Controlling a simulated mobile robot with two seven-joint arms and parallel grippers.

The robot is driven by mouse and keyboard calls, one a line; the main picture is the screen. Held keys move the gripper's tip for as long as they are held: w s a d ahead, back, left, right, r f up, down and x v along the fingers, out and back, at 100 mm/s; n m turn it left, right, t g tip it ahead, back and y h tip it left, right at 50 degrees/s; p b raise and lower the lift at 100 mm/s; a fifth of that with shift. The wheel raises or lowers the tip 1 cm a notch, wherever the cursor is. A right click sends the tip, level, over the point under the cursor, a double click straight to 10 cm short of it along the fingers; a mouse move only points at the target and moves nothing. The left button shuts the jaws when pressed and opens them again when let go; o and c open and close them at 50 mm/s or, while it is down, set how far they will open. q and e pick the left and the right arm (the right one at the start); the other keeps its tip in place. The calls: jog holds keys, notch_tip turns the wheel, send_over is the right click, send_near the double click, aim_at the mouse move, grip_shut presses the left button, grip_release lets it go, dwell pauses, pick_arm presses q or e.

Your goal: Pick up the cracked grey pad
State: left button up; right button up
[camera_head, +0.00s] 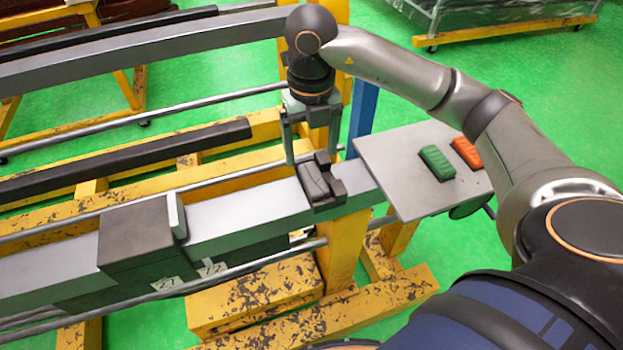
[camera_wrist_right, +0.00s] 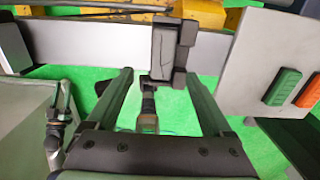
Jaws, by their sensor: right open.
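The cracked grey pad (camera_head: 314,181) sits in a dark holder (camera_head: 331,203) on the grey beam, near the beam's right end. My left gripper does not show.
A grey plate (camera_head: 388,169) right of the holder carries a green pad (camera_head: 437,162) and an orange pad (camera_head: 467,153). A dark grey block (camera_head: 137,231) straddles the grey beam (camera_head: 240,207) at left. Steel rods and yellow frames run alongside.

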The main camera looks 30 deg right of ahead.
aim_at(314, 177)
notch_tip(314, 177, down, 3)
jog(key=shift+r, duration=0.2)
jog(key=f, duration=0.5)
jog(key=shift+d+p, duration=0.3)
grip_shut()
